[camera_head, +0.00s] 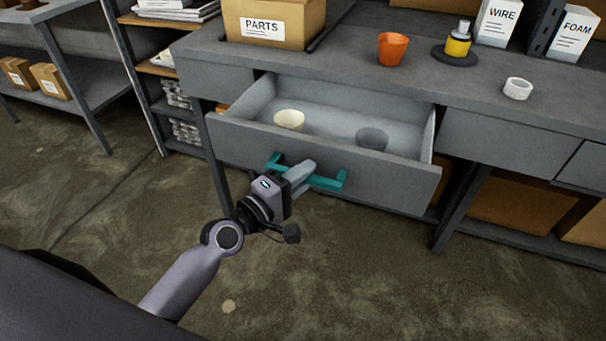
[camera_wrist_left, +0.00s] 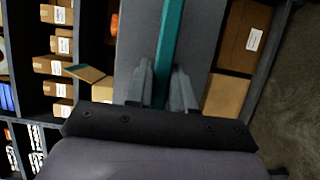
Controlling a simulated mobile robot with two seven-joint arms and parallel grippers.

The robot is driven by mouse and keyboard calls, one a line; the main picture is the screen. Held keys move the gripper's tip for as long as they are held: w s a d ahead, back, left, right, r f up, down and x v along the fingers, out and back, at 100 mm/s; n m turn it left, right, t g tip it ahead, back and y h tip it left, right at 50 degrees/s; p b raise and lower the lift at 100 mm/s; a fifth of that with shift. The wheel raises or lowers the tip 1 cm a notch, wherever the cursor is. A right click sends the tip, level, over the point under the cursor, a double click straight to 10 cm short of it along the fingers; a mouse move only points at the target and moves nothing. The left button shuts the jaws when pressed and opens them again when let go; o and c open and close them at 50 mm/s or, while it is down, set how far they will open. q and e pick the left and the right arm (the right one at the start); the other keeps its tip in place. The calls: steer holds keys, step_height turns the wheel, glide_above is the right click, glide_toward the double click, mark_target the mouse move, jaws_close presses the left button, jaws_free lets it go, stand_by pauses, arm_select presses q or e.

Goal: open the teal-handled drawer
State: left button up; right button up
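The drawer (camera_head: 320,162) with the teal handle (camera_head: 326,183) stands pulled out from the grey workbench, its inside showing. A cream cup (camera_head: 289,120) and a grey round container (camera_head: 372,138) are in it. My left gripper (camera_head: 305,170) is at the handle's bar, in front of the drawer face. In the left wrist view the teal handle (camera_wrist_left: 172,45) runs between the two fingers (camera_wrist_left: 162,88), which sit close on both sides of it. My right gripper is in neither view.
On the workbench top (camera_head: 340,55) stand a PARTS box (camera_head: 270,25), an orange cup (camera_head: 392,48), a yellow-and-black item (camera_head: 458,42) and a white ring (camera_head: 517,88). A bench leg (camera_head: 462,207) stands right of the drawer. The floor (camera_head: 340,280) in front is clear.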

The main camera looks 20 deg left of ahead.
arm_select(q)
steer(key=shift+o, duration=1.4)
steer(key=v, duration=0.7)
steer(key=shift+b, duration=0.3)
steer(key=shift+s, duration=0.1)
steer(key=s+a+f+m+g+y+p, duration=0.1)
steer(key=s+f+m+g+y+p, duration=0.4)
steer(key=s+f+m, duration=0.7)
steer(key=s+m+g+p, duration=0.1)
steer(key=s+m+p, duration=0.1)
steer(key=m, duration=0.1)
steer(key=shift+s+a+f+m, duration=0.3)
steer(key=shift+s+f, duration=0.05)
steer(key=shift+f, duration=0.05)
